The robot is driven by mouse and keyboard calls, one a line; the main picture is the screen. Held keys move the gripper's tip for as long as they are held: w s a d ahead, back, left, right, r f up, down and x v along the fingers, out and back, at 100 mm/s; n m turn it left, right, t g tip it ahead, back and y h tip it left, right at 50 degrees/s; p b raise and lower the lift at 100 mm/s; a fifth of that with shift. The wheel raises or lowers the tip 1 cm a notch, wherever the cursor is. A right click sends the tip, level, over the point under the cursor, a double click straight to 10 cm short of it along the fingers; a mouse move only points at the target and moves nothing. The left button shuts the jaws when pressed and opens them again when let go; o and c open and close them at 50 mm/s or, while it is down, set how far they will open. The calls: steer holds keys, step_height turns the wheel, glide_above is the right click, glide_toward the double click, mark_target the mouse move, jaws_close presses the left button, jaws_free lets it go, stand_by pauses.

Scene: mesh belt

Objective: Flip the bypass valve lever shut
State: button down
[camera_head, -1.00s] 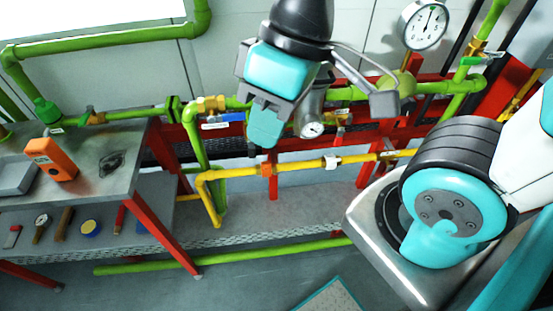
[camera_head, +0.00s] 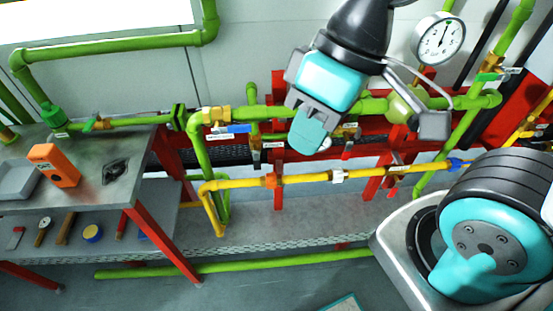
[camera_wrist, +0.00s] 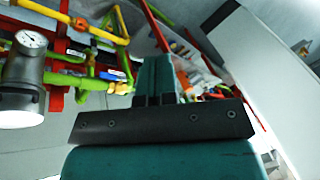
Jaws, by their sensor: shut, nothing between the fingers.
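A blue lever (camera_head: 238,128) lies along the green pipe, beside a brass valve body (camera_head: 216,115) with a white tag. I cannot read the tags, so I cannot tell for certain which is the bypass valve. A second brass valve (camera_head: 256,140) sits just right of it on a short vertical branch. My gripper (camera_head: 307,138) is shut and empty, to the right of both valves and in front of the pipe rack, apart from the blue lever in the picture. Its teal fingers also show in the wrist view (camera_wrist: 155,75). They hide part of the pipework behind.
A yellow pipe (camera_head: 330,177) runs below the green one. A pressure gauge (camera_head: 438,40) stands at the upper right. A metal bench (camera_head: 85,190) with an orange device (camera_head: 54,165) is at left. The floor in front is mostly clear.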

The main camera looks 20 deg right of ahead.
steer(key=m+t+b, duration=0.6)
steer(key=m+b, duration=0.3)
steer(key=b, duration=1.3)
glide_toward(257, 161)
steer(key=s+d, duration=0.2)
steer(key=shift+w+d+f, duration=0.15)
steer(key=shift+w+d, duration=0.1)
steer(key=shift+d, duration=0.2)
steer(key=x, duration=1)
steer(key=shift+b, duration=0.35)
steer(key=shift+f, duration=0.1)
